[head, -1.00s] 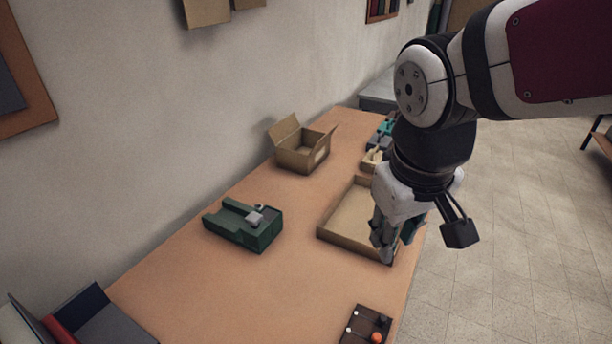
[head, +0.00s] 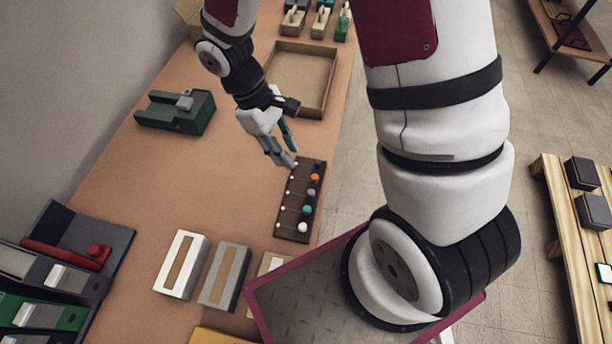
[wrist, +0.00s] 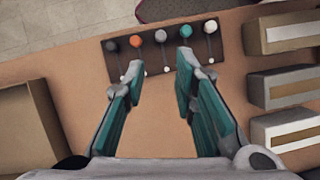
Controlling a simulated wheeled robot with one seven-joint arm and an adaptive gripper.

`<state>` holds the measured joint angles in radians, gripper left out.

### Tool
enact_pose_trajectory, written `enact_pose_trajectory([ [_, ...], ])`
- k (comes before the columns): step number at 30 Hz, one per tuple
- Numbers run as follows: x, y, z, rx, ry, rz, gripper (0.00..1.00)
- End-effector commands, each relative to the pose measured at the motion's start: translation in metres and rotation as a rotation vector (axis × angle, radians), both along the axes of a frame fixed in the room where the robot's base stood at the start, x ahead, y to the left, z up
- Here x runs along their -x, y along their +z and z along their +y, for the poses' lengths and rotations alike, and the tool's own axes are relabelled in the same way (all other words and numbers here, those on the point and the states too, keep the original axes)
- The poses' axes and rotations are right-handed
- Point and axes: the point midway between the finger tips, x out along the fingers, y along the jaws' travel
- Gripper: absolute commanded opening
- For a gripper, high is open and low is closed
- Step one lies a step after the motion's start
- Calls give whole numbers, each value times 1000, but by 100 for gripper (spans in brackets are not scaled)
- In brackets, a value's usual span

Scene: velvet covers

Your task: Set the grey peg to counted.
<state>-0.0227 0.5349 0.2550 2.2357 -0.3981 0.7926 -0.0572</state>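A dark peg board (head: 287,229) lies near the right edge of the table; it also shows in the wrist view (wrist: 175,58). The grey peg (wrist: 160,36) is the middle one of its row, between the orange peg (wrist: 135,40) and the teal peg (wrist: 186,31). A black peg (wrist: 111,46) and a white peg (wrist: 210,26) are at the row's ends. Thin lines run from the pegs to small white dots on the gripper's side. No lettering is readable. My gripper (head: 286,157) is open and empty at the board's far end; in the wrist view its fingers (wrist: 150,73) point at the board.
A green device (head: 172,113) stands on the left of the table. An open cardboard tray (head: 308,60) is beyond the board. White and grey blocks (head: 224,276) and several binders (head: 60,260) are at the near left. Bare tabletop lies left of the board.

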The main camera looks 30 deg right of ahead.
Motion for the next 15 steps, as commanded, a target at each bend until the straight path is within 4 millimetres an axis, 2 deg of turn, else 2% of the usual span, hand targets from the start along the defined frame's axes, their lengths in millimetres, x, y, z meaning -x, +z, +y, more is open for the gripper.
enact_pose_trajectory([
  [8,10,-24,-5,0,7,11,26],
  [15,24,-66,-15,0,5,13,26],
])
